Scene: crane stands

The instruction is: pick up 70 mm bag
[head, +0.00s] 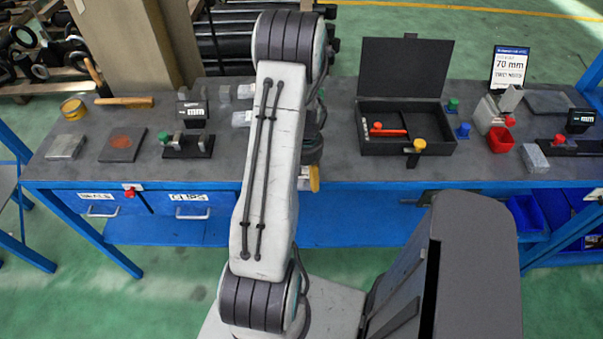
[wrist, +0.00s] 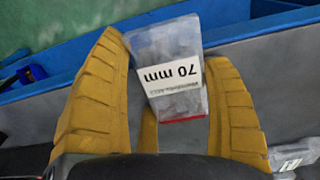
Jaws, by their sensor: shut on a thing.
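The 70 mm bag (wrist: 165,45) is a clear bag with a white label reading "70 mm", upside down in the wrist view, and a red strip at its lower end. My gripper (wrist: 168,62) has its yellow fingers on either side of the bag and is shut on it. In the head view only a yellow part of my gripper (head: 314,180) shows, beside my arm near the bench's front edge. My arm hides most of the gripper there, and I cannot make out the held bag in that view.
A blue-framed bench (head: 340,187) carries an open black case (head: 372,145) right of my arm. Clear bags (head: 242,118) lie left of my arm. A "70 mm" sign (head: 510,66) stands at the back right. Another labelled item (wrist: 291,163) shows at lower right in the wrist view.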

